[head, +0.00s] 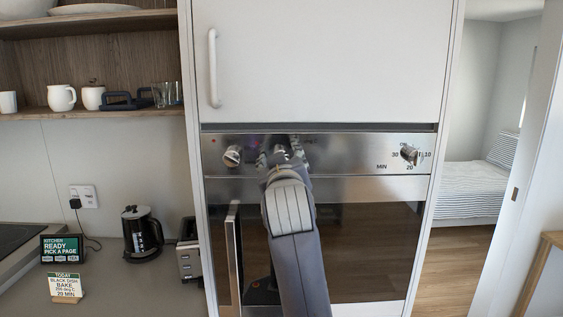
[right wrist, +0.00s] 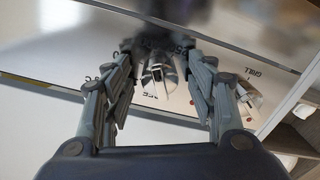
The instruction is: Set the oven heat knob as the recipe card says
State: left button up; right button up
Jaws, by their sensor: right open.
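The heat knob (right wrist: 158,78) is a metal knob with a raised grip bar on the steel oven panel (head: 345,150). In the right wrist view it sits between the two fingers of my right gripper (right wrist: 160,62), with printed numbers around it, partly hidden and too blurred to read surely. The fingers are open on either side of it; I cannot tell whether they touch it. In the head view my right gripper (head: 281,153) mostly covers this knob. The recipe card (head: 66,287) stands on the counter and shows a deg C line, small to read, and 20 MIN. My left gripper is out of view.
A mode knob (head: 232,156) with a GRILL label is to the left, and a minute knob (head: 409,155) to the right. The oven handle (head: 233,255) stands upright below.

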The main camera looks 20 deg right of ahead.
jog(key=v, duration=0.7)
jog(key=shift+s, duration=0.2)
jog(key=shift+f, duration=0.1)
